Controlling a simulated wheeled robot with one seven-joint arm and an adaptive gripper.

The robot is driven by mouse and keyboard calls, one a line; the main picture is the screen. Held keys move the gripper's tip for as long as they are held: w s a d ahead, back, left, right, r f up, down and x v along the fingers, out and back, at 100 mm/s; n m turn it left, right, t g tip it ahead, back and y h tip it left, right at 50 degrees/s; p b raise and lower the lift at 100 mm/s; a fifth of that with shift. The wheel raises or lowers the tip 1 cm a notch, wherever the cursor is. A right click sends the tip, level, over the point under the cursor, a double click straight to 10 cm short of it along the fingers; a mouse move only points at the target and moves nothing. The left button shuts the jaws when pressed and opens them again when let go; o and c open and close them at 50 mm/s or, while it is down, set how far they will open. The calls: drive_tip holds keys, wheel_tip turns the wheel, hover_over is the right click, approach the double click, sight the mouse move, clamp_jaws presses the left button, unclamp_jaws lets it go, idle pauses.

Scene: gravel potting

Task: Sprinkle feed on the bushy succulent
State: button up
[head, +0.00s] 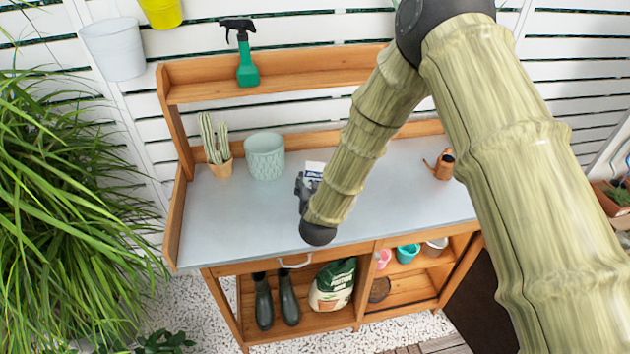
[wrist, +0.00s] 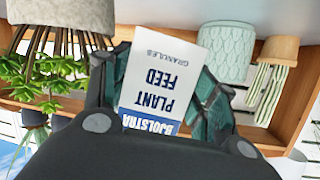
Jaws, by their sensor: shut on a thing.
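My gripper (head: 303,189) is shut on a white and blue plant feed packet (head: 314,170) above the potting bench. In the wrist view, which is upside down, the packet (wrist: 157,80) sits between the dark fingers of my gripper (wrist: 160,95), its printed face toward the camera. The bushy succulent (wrist: 42,82) shows at the left of the wrist view, with bare brown stems and green leaf clusters in a grey pot (wrist: 75,14). It is apart from the packet. I cannot make it out in the head view, where my arm covers part of the bench.
A pale green patterned pot (head: 265,157) and a potted cactus (head: 214,140) stand at the bench's back left. A small copper watering can (head: 443,166) stands to the right. A green spray bottle (head: 245,62) is on the upper shelf. The bench's front left (head: 235,225) is clear.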

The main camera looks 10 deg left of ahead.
drive_tip(key=shift+w+f, duration=0.3)
drive_tip(key=shift+f, duration=0.55)
drive_tip(key=shift+s+b, duration=0.4)
drive_tip(key=shift+w+f, duration=0.2)
drive_tip(key=shift+f, duration=0.2)
drive_tip(key=shift+s+f, duration=0.1)
drive_tip(key=shift+f, duration=0.05)
drive_tip(key=shift+b, duration=0.3)
drive_tip(key=shift+f, duration=0.55)
